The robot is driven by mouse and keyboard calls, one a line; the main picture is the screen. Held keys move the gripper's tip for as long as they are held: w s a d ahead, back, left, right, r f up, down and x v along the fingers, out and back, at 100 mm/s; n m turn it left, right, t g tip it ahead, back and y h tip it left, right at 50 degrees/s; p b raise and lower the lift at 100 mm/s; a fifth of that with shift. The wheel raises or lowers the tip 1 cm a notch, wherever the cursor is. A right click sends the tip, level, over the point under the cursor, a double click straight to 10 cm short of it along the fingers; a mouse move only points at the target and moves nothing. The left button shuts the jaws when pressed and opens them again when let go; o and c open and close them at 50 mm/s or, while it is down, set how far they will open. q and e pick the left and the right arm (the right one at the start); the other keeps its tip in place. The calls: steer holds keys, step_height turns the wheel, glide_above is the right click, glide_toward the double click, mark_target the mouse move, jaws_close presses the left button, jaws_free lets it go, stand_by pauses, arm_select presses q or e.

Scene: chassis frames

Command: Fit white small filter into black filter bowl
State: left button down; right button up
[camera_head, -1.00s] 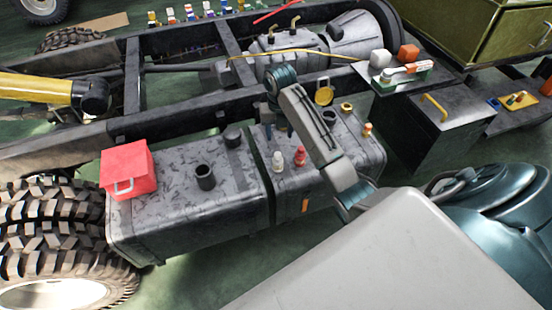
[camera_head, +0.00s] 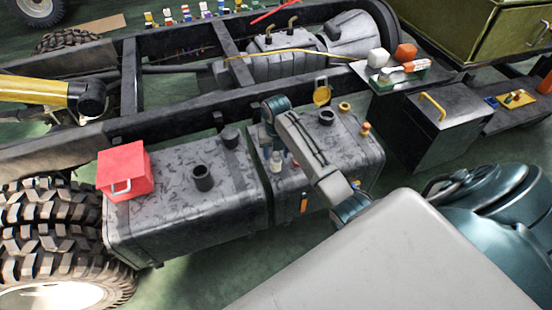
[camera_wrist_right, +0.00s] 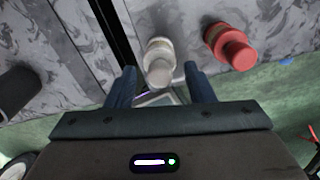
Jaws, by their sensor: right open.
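The white small filter (camera_head: 277,162) stands on the grey tank top near the gap between two tanks. It also shows in the right wrist view (camera_wrist_right: 159,58), between the blue fingers of my right gripper (camera_wrist_right: 161,84). That gripper is open, with a finger on either side of the filter; contact cannot be told. In the head view my right gripper (camera_head: 270,146) points down by the filter. Black cup-like cylinders stand on the tanks, one on the left tank (camera_head: 203,178) and one on the right tank (camera_head: 327,117); which is the filter bowl is unclear. My left gripper is out of view.
A red box (camera_head: 124,171) sits on the left tank. A yellow cap (camera_head: 322,92) and small fittings stand near the right tank's back edge.

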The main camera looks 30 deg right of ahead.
jaws_close()
steer(key=shift+r, duration=0.1)
